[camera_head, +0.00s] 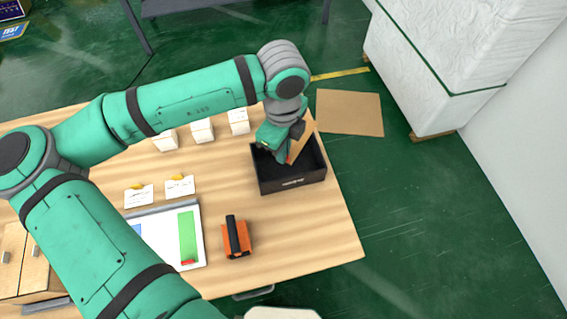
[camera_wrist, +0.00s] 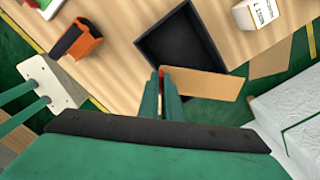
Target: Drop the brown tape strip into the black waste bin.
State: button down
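The brown tape strip (camera_head: 302,143) is a flat tan piece held at the end of my gripper (camera_head: 284,156). In the wrist view the strip (camera_wrist: 205,84) sticks out to the right from between the closed fingers (camera_wrist: 163,74). The black waste bin (camera_head: 293,185) is an open box near the table's right edge. My gripper and the strip are over the bin's opening in the head view. In the wrist view the bin (camera_wrist: 152,52) lies just beyond the fingertips. Part of its inside is hidden by my gripper and the strip.
An orange and black tool (camera_head: 238,236) lies on the wooden table (camera_head: 325,240) in front of the bin. Several white boxes (camera_head: 203,130) stand behind to the left. A white board with a green bar (camera_head: 187,236) lies left. A brown sheet (camera_head: 350,112) lies on the floor.

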jog(key=shift+f, duration=1.15)
jog(key=c, duration=1.9)
grip_release()
jog(key=shift+s, duration=0.1)
notch_tip(320, 180, up, 11)
jog(key=shift+f, duration=0.1)
